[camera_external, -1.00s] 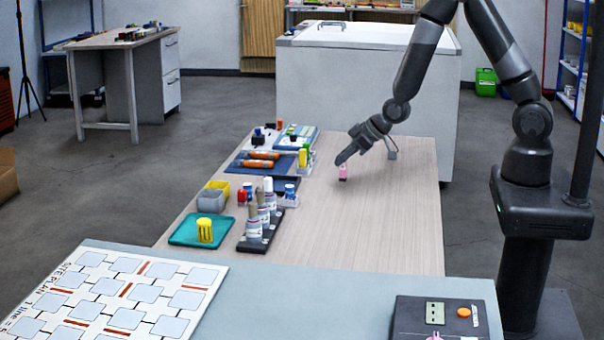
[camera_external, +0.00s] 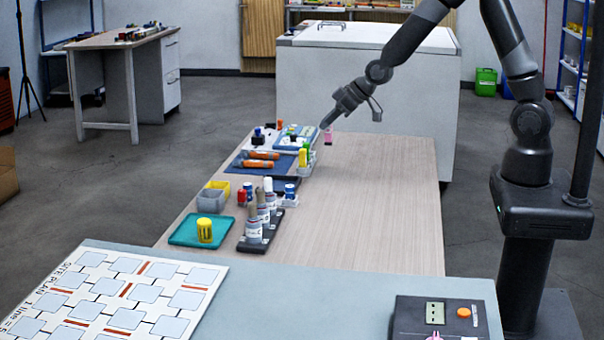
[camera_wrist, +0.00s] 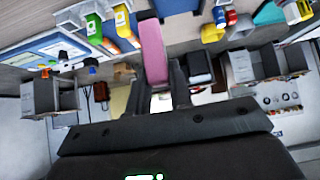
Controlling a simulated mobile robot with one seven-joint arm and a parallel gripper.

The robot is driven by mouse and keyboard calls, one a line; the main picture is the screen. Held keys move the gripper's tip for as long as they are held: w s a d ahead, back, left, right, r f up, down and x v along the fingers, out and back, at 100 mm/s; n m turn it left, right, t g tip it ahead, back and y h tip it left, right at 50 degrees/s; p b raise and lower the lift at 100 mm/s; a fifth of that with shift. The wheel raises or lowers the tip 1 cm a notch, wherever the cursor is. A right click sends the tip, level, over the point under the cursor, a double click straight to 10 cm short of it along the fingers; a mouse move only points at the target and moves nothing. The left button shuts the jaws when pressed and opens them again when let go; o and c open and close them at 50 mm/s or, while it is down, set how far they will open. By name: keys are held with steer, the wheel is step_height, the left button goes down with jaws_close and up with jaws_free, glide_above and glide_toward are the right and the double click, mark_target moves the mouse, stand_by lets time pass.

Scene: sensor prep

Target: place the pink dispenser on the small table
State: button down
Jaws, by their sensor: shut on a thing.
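My gripper (camera_external: 327,124) is shut on the pink dispenser (camera_external: 328,138), which hangs below the fingertips near the far end of the wood-topped table (camera_external: 350,210). In the wrist view the dispenser (camera_wrist: 152,48) shows as a pink strip between the fingers of my gripper (camera_wrist: 160,92). The dispenser appears to be clear of the tabletop, but its exact height is hard to tell. I cannot tell which table is the small one.
Orange tools on a blue mat (camera_external: 240,172), several white bottles (camera_external: 268,195) and a teal tray (camera_external: 185,236) line the table's left side. Its right half is bare. A large white chest (camera_external: 400,80) stands behind. Open floor lies between table and desk.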

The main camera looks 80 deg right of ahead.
steer(key=w+d, duration=0.4)
steer(key=d, duration=0.5)
steer(key=w+d, duration=0.5)
steer(key=d, duration=0.5)
steer(key=shift+s+a+f, duration=0.1)
steer(key=shift+a+f, duration=0.1)
steer(key=shift+f, duration=2.65)
steer(key=shift+s+a+f, duration=0.1)
steer(key=shift+a+f, duration=0.1)
steer(key=shift+f, duration=2.6)
steer(key=shift+f, duration=0.3)
steer(key=c, duration=1.2)
jaws_free()
